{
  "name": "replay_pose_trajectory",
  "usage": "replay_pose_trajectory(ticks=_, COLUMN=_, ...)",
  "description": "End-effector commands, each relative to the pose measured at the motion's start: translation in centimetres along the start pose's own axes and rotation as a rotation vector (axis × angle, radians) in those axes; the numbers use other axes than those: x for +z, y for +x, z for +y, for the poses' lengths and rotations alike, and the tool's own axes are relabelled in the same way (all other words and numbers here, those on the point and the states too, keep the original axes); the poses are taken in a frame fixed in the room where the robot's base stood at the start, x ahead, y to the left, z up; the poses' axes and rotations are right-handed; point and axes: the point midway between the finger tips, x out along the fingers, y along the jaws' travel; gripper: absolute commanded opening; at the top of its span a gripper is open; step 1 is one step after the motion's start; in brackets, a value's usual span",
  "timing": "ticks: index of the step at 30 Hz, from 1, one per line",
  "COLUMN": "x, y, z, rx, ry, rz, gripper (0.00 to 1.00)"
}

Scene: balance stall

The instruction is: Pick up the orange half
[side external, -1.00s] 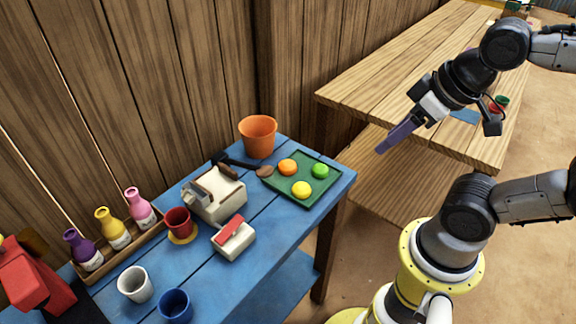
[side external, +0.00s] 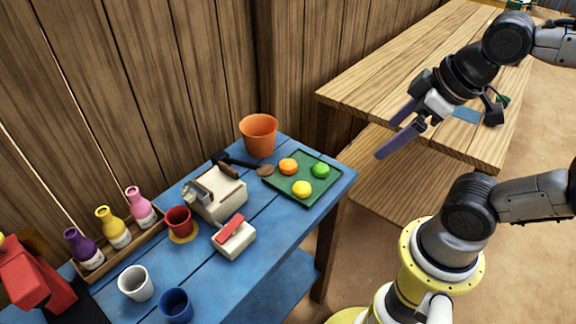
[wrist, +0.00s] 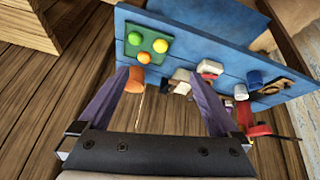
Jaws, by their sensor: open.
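The orange half (side external: 288,167) sits on a green tray (side external: 311,201) on the blue table, beside a green half (side external: 320,170) and a yellow half (side external: 302,189). In the wrist view the orange half (wrist: 144,57) is nearest to my fingers, seen from above. My gripper (side external: 385,138) is open and empty, with two purple fingers spread apart. It hangs in the air to the right of the blue table, well apart from the tray. In the wrist view my gripper (wrist: 158,75) has nothing between its fingers.
An orange bucket (side external: 258,137) stands behind the tray. A brown-ended dark tool (side external: 240,163) lies left of it. A cream scale-like box (side external: 217,196), cups and bottles fill the left of the table. A wooden table (side external: 410,75) stands behind my arm.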

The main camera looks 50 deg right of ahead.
Motion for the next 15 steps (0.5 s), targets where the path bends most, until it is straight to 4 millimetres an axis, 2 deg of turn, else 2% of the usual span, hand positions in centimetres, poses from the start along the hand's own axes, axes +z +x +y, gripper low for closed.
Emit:
replay_pose_trajectory(ticks=3, x=-2.6, y=-1.1, z=0.6, rx=0.005, ry=-0.201, rz=0.013, gripper=0.98)
replay_pose_trajectory(ticks=8, x=-7.2, y=-0.9, z=1.8, rx=-0.011, ry=-0.491, rz=-0.030, gripper=0.98)
replay_pose_trajectory(ticks=11, x=-10.5, y=0.4, z=2.7, rx=-0.037, ry=-0.671, rz=-0.073, gripper=0.98)
replay_pose_trajectory(ticks=15, x=-14.7, y=3.7, z=4.1, rx=-0.095, ry=-0.885, rz=-0.137, gripper=0.98)
